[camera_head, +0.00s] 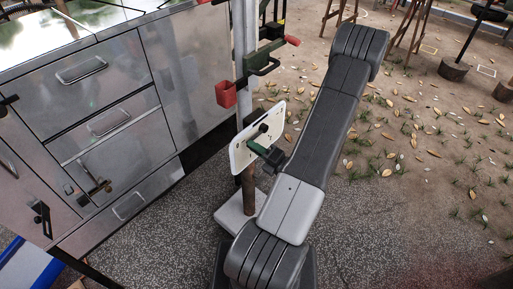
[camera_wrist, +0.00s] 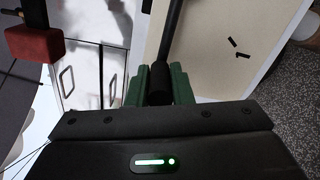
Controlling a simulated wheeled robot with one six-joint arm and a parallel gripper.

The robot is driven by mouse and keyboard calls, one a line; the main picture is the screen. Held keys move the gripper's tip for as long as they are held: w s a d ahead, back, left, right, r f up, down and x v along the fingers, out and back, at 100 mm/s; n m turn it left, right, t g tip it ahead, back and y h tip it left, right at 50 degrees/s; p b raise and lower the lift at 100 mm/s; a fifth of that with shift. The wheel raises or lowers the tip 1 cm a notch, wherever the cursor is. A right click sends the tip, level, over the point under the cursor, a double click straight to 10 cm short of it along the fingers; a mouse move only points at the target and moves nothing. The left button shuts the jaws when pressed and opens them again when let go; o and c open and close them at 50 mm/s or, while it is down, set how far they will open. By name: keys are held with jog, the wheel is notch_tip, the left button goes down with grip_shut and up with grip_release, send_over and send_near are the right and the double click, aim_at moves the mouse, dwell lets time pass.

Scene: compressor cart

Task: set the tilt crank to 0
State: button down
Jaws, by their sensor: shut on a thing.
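The tilt crank (camera_head: 264,128) is a black bar on the front of a cream plate (camera_head: 242,157), which stands on a post. In the wrist view, the dark crank (camera_wrist: 171,38) runs from the top edge down to a thicker black grip (camera_wrist: 160,82). My gripper (camera_wrist: 160,90) has its green fingers on either side of that grip, shut on it. In the head view, my gripper (camera_head: 258,149) is in front of the plate, partly hidden by my arm. Short black marks (camera_wrist: 238,48) show on the plate in the wrist view; I cannot read a 0.
A grey drawer cabinet (camera_head: 100,75) stands at the left. A red box (camera_head: 226,94) and a green bracket with a red-tipped lever (camera_head: 292,40) are on the pole above the plate. The post's pale base (camera_head: 238,215) rests on speckled floor.

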jog(key=shift+r, duration=0.1)
jog(key=c, duration=1.3)
grip_release()
jog(key=v, duration=1.3)
jog(key=shift+s+d+b, duration=0.25)
jog(key=shift+d+b, duration=0.05)
jog(key=shift+d, duration=0.05)
jog(key=shift+a, duration=0.1)
jog(key=x, duration=1.3)
jog(key=shift+w+a+p, duration=0.25)
jog(key=shift+p, duration=0.05)
